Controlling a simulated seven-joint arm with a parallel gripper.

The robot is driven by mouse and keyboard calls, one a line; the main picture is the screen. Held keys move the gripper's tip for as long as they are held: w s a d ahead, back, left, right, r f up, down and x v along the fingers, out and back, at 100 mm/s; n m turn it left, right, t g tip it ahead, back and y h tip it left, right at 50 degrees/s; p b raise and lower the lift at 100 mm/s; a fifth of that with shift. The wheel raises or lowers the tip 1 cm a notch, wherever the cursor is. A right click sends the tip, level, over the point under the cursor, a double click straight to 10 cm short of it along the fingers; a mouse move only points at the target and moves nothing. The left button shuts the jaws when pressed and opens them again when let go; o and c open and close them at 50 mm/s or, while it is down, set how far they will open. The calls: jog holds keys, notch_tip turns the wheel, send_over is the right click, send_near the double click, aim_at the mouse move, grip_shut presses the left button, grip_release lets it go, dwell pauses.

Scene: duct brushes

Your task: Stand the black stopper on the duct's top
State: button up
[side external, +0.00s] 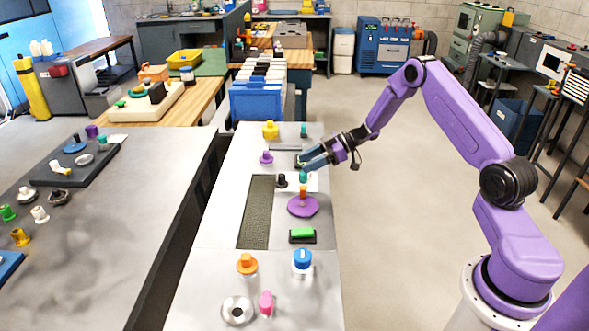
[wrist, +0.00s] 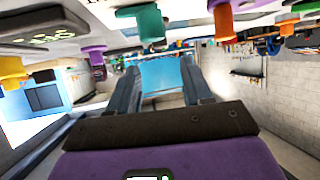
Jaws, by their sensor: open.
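A small black stopper (side external: 281,181) stands upright by the right edge of a dark mesh strip (side external: 258,212) set in a long pale grey top (side external: 213,240). I take this long top for the duct's top, but cannot be sure. My gripper (side external: 303,162) is just above and right of the black stopper, pointing left and slightly down. Its two blue-grey fingers also show in the wrist view (wrist: 168,82), spread apart with nothing between them. I cannot make out the black stopper in the wrist view.
Close to my gripper stand a teal knob (side external: 303,177) and a purple disc (side external: 303,207) with an orange knob. A purple piece (side external: 266,158) and a yellow one (side external: 270,130) stand behind. A green-topped block (side external: 302,235) and several coloured knobs are nearer. Another grey bench (side external: 110,240) lies left.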

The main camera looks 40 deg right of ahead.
jog(key=shift+v, duration=2)
jog(key=s+a+r+n+g+h, duration=0.1)
jog(key=s+a+r+g, duration=0.35)
jog(key=s+a, duration=0.45)
jog(key=s+a+r+n+g+h, duration=0.1)
jog(key=s+a+r+g, duration=0.35)
jog(key=a, duration=0.65)
jog(key=s+d+r+t+h, duration=0.1)
jog(key=s+r+h, duration=0.2)
jog(key=s, duration=2.3)
jog(key=h, duration=0.5)
jog(key=shift+d, duration=0.35)
jog(key=shift+o, duration=0.4)
jog(key=shift+s+d+r+t, duration=0.1)
jog(key=shift+d+r+t, duration=0.1)
jog(key=shift+t, duration=0.1)
jog(key=o, duration=0.3)
jog(key=shift+d+m, duration=0.1)
jog(key=shift+m, duration=0.2)
jog(key=shift+o, duration=0.2)
